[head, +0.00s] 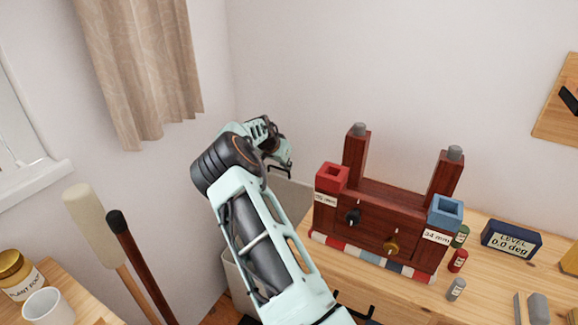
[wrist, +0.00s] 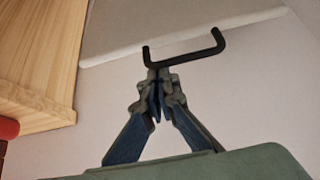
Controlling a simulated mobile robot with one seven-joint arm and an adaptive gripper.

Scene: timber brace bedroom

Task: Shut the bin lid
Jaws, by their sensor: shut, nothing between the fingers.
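The pale bin (head: 236,284) stands on the floor behind my arm, left of the workbench, and is mostly hidden. A pale panel that looks like its raised lid (head: 290,200) shows behind my arm. The lid's pale slab (wrist: 180,20) also crosses the top of the wrist view. My gripper (head: 278,158) is over the bin area. In the wrist view my gripper (wrist: 156,82) is shut, with nothing between the fingers. A black U-shaped bar (wrist: 188,59) lies just past its fingertips, its ends toward the slab. I cannot tell whether they touch.
The workbench (head: 480,285) at the right holds a dark red timber frame (head: 375,222), a level display (head: 511,239) and small jars. Long-handled tools (head: 137,262) stand at the left beside a table with a jar (head: 18,275) and a white cup (head: 47,306).

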